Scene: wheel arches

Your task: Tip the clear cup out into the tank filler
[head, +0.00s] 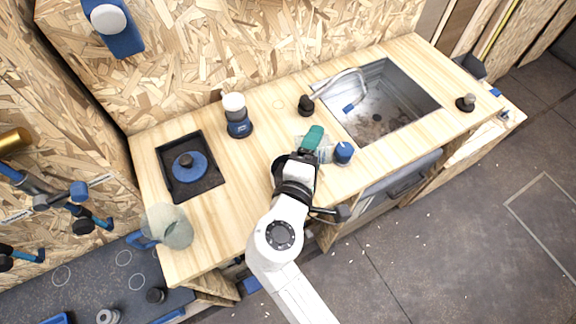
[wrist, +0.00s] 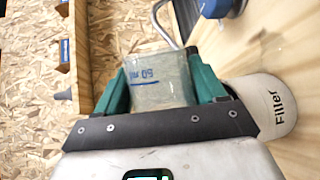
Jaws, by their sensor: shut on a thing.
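The clear cup (wrist: 158,82) has a blue line and a "50 ml" mark, which reads upside down in the wrist view. My gripper (wrist: 170,88) is shut on it, with a green finger on each side. In the head view my gripper (head: 312,138) is over the counter, left of the sink, and largely covers the cup. A pale rounded piece marked "Filler" (wrist: 268,105) is beside the right finger in the wrist view, partly hidden by my gripper. The cup's contents and exact tilt are unclear.
A blue capped item (head: 343,152) stands just right of my gripper. The sink (head: 372,105) with its tap lies beyond. Counter between jar and gripper is clear.

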